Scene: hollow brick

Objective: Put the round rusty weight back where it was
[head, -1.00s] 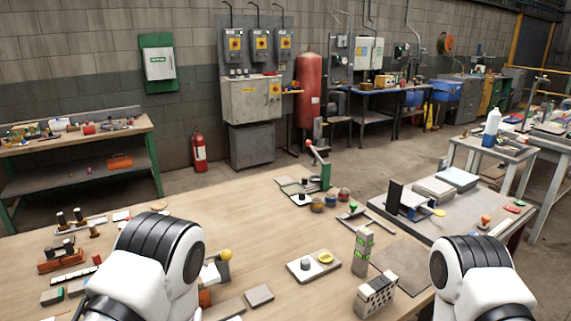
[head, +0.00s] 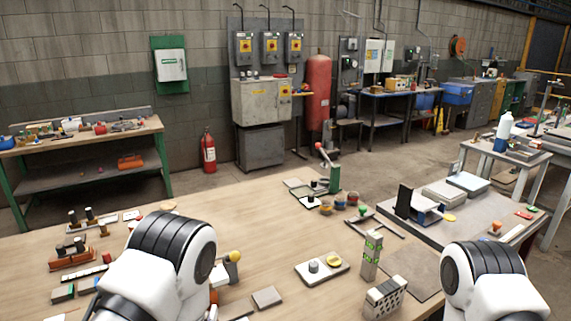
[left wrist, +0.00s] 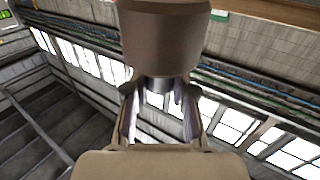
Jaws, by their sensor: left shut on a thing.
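The round rusty weight (left wrist: 165,38) is a brown, drum-shaped piece at the top of the left wrist view. My left gripper (left wrist: 159,98) is shut on its narrow grey neck. Behind the weight, that view shows only high windows, wall and steps, with no tabletop. In the head view my left arm stands over the left part of the table, and its gripper and the weight cannot be made out. My right arm is at the lower right there, with its gripper out of sight. I cannot tell which spot the weight came from.
Bare wood lies at centre left.

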